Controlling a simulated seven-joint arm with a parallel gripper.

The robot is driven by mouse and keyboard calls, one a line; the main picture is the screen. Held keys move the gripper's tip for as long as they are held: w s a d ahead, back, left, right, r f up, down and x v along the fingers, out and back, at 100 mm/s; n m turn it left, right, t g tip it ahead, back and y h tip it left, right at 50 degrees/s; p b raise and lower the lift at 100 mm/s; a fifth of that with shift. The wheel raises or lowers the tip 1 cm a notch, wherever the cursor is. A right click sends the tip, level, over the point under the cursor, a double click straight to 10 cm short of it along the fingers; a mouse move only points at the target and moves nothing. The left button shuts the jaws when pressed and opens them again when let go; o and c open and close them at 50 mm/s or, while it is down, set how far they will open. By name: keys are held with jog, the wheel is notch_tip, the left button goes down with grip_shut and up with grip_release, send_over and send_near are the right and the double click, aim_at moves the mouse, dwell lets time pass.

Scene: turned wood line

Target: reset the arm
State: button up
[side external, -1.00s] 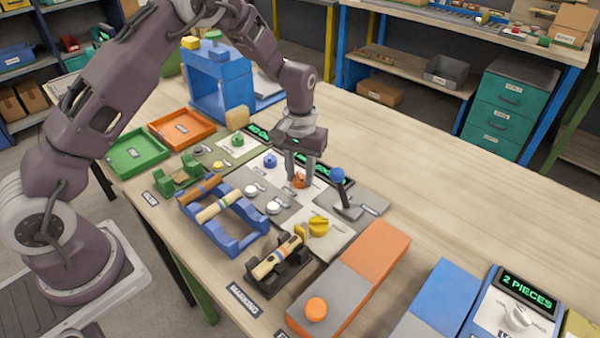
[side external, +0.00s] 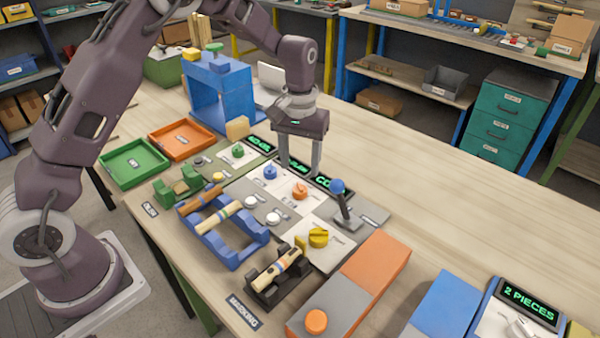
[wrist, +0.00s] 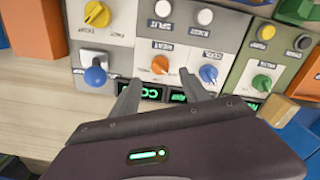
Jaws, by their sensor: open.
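My gripper (side external: 300,168) is open and empty, with its fingers apart above the back edge of the control panels. In the wrist view my gripper (wrist: 168,88) shows its two fingers spread in front of the small green displays, with the orange knob (wrist: 160,65) and the blue knob (wrist: 208,74) just beyond them. In the side view the orange knob (side external: 300,191) stands clear of the fingers. The blue-balled lever (side external: 338,187) stands to the right of the gripper.
A blue rack (side external: 223,243) holds turned wood pieces. A black cradle (side external: 262,292) holds another. A blue press-like frame (side external: 220,92), a green tray (side external: 133,163) and an orange tray (side external: 182,140) stand at the left. The tabletop behind the panels (side external: 420,170) is clear.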

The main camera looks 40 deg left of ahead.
jog(key=shift+r, duration=0.1)
jog(key=s+r+m+t, duration=0.2)
jog(key=s+r+t, duration=0.1)
jog(key=s+r, duration=1.1)
jog(key=s+r+m+t, duration=0.2)
jog(key=s+r, duration=0.1)
jog(key=s, duration=1.3)
jog(key=shift+s+d+r+t, duration=0.3)
jog(key=shift+d+r, duration=0.05)
